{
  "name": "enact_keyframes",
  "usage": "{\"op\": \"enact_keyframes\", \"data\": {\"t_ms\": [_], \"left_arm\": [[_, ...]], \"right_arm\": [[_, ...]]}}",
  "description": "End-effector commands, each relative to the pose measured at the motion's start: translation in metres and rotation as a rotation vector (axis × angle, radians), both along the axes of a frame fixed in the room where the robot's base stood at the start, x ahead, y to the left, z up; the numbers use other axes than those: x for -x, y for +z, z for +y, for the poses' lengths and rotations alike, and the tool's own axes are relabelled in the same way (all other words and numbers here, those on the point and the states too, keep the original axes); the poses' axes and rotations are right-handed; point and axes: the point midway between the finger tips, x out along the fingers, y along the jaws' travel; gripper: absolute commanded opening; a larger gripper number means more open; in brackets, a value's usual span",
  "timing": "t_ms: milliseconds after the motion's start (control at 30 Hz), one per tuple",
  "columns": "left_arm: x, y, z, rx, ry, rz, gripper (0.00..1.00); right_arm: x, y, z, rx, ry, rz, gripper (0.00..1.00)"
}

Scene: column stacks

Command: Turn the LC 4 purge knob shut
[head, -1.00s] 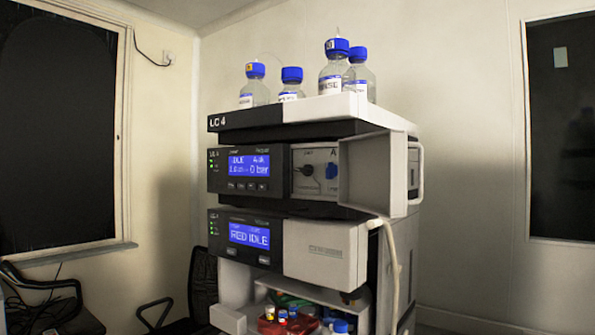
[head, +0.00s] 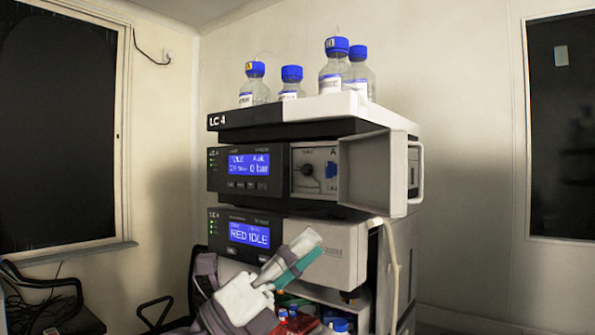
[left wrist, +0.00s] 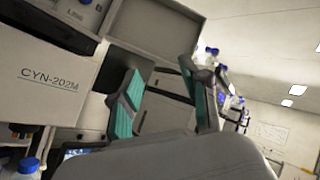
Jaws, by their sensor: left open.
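The LC 4 purge knob (head: 306,170) is a small dark round knob on the pale panel of the upper module, beside a blue part (head: 331,170). The open door (head: 372,175) stands out to its right. My left gripper (head: 307,250) is open and empty, below and in front of the knob, before the lower module (head: 325,252). In the left wrist view its teal-padded fingers (left wrist: 162,72) are spread, with the lower module's CYN-202M face (left wrist: 50,88) to the left and the door (left wrist: 158,38) above. I cannot make out the knob's pointer setting.
Several blue-capped bottles (head: 333,68) stand on top of the stack. A pale hose (head: 392,265) hangs down its right side. An open compartment with small bottles (head: 338,325) is at the bottom. A chair (head: 165,315) stands at the left. The space before the upper panel is clear.

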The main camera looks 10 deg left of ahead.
Motion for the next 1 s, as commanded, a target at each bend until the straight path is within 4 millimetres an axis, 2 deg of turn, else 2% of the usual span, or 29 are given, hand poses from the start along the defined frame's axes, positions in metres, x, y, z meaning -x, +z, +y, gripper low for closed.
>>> {"op": "enact_keyframes", "data": {"t_ms": [33,67,167,300,400,500,600,767,1000], "left_arm": [[-0.002,0.015,-0.008,-0.154,0.050,-0.087,0.46],[-0.006,0.020,-0.011,-0.248,0.087,-0.128,0.46],[-0.026,0.036,-0.006,-0.541,0.247,-0.225,0.46],[-0.056,0.067,0.035,-0.838,0.513,-0.261,0.46],[-0.068,0.089,0.069,-0.955,0.668,-0.243,0.46],[-0.072,0.103,0.091,-1.015,0.761,-0.223,0.46],[-0.076,0.108,0.098,-1.036,0.796,-0.211,0.46],[-0.092,0.111,0.089,-1.037,0.796,-0.208,0.46],[-0.135,0.114,0.063,-1.036,0.792,-0.209,0.46]], "right_arm": [[0.000,0.000,0.001,-0.001,0.000,0.000,0.34],[0.000,0.000,0.001,-0.001,0.000,0.000,0.34],[0.000,0.000,0.002,-0.002,0.000,0.000,0.34],[0.000,0.000,0.002,-0.002,0.000,0.000,0.34],[0.000,0.000,0.002,-0.002,0.000,0.000,0.34],[0.000,0.000,0.002,-0.002,0.000,0.000,0.34],[0.000,0.002,0.002,-0.002,0.001,0.000,0.34],[0.000,0.014,0.001,-0.002,0.001,0.000,0.34],[0.000,0.045,0.001,-0.002,0.001,0.000,0.34]]}}
